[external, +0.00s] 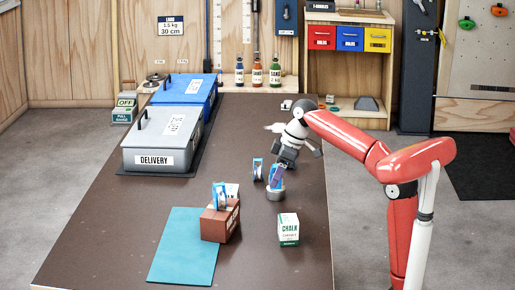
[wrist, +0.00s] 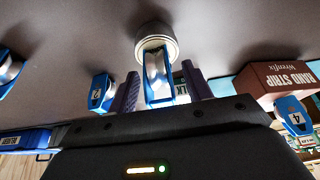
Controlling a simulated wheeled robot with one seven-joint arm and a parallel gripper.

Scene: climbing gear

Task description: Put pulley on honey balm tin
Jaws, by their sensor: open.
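A round silver-grey tin (external: 275,194) stands on the brown table; its label is not readable, and it also shows in the wrist view (wrist: 157,42). A blue pulley with a silver wheel (wrist: 157,80) appears upright on top of the tin, and it also shows in the external view (external: 278,179). My gripper (wrist: 160,92) is open, with one purple-grey finger on each side of this pulley and a visible gap to each. Finger contact cannot be told there.
Another blue pulley (external: 258,169) stands just left of the tin. A pulley marked 4 (external: 219,197) sits on a brown box (external: 215,225). A chalk box (external: 288,230) stands in front, beside a teal mat (external: 185,250). A grey delivery case (external: 150,143) is further left.

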